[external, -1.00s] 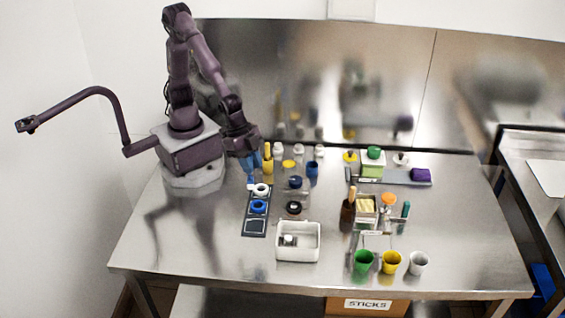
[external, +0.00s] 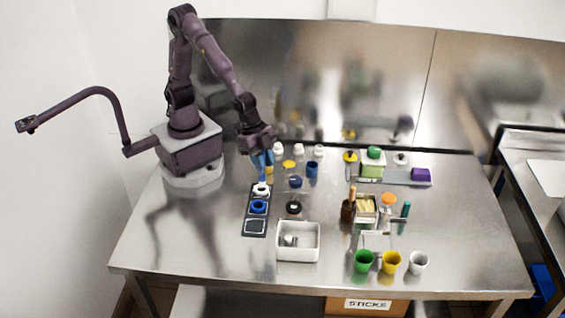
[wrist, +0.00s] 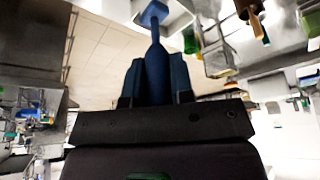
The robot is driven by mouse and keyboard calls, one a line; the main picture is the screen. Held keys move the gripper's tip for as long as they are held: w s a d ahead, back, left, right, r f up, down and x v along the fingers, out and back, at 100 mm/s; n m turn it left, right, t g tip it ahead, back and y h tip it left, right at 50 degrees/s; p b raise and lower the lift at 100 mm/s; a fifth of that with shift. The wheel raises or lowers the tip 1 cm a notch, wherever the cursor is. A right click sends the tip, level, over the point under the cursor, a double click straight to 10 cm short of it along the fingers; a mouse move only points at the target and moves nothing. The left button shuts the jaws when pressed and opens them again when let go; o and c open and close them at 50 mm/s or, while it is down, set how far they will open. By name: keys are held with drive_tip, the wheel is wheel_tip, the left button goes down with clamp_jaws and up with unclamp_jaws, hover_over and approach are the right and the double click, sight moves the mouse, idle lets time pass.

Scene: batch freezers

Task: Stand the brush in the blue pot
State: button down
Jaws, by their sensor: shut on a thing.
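My gripper (external: 262,168) is shut on a slim blue tool, which I take to be the brush (wrist: 153,50). In the wrist view its narrow neck rises from between the fingers and widens into a blue end. In the external view the gripper points down above the back end of the dark tray, and the brush is hard to tell from the fingers. The blue pot (external: 312,170) stands upright at the back of the table, to the right of my gripper and apart from it. Its inside is not clear.
The dark tray (external: 254,227) holds a white ring and a blue ring. A lidded jar (external: 295,183) stands between gripper and pot, nearer the front. White-capped bottles (external: 299,150) stand behind. A white bin (external: 298,255) and several coloured cups (external: 391,263) are at the front.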

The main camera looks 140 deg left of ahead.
drive_tip(key=s+a+f+n+g+y, duration=0.1)
drive_tip(key=s+a+f+n, duration=0.15)
drive_tip(key=a, duration=0.75)
drive_tip(key=s+a+f+n+g+y, duration=0.1)
drive_tip(key=s+a+f+n, duration=0.15)
drive_tip(key=a, duration=0.65)
drive_tip(key=s+a+f+n+y, duration=0.1)
drive_tip(key=s+a+n, duration=0.15)
drive_tip(key=a, duration=0.75)
drive_tip(key=shift+d+f, duration=0.15)
drive_tip(key=shift+f, duration=1.1)
drive_tip(key=shift+d+f, duration=0.1)
drive_tip(key=shift+f, duration=1.15)
drive_tip(key=shift+f, duration=0.15)
drive_tip(key=shift+f, duration=1.85)
drive_tip(key=shift+f, duration=0.15)
drive_tip(key=shift+c, duration=2.1)
unclamp_jaws()
